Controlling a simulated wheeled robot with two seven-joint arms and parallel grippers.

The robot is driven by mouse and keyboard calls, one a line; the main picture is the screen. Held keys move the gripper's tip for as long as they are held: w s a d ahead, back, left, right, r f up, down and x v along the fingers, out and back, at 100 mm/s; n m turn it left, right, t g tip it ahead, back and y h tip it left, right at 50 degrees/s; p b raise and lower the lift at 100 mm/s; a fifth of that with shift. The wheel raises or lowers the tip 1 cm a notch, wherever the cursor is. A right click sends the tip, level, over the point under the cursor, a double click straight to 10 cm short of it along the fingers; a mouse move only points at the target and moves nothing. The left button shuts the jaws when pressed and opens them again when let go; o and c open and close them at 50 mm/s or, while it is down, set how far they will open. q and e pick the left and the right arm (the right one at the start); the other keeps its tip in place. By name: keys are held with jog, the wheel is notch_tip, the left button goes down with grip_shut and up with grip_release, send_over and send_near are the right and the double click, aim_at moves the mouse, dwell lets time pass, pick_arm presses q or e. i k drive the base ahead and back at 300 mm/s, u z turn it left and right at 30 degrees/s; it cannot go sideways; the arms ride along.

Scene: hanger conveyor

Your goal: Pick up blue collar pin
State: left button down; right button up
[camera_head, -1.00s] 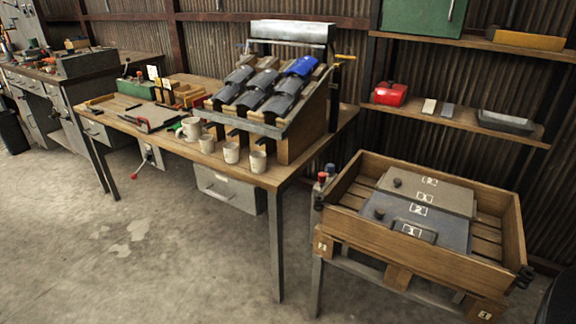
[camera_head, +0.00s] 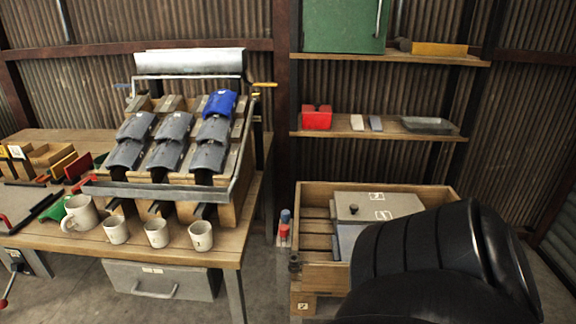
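The blue collar pin (camera_head: 285,216) is small and upright, with a blue top, at the left side of the wooden crate (camera_head: 298,272). A similar pin with a red top (camera_head: 283,232) stands just in front of it, very close. Their lower parts are small and hard to make out. Neither of my grippers is in view. A large black rounded part of my arm covers the lower right and hides much of the crate.
The crate holds flat grey plates (camera_head: 380,204) with number labels. To the left is a workbench (camera_head: 225,243) with several mugs (camera_head: 200,236) along its front edge and a sloped rack of grey tiles and one blue tile (camera_head: 220,103). A shelf (camera_head: 350,127) hangs behind.

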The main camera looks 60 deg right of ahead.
aim_at(286, 215)
jog(key=z, duration=0.85)
jog(key=i, duration=0.75)
jog(key=z, duration=0.85)
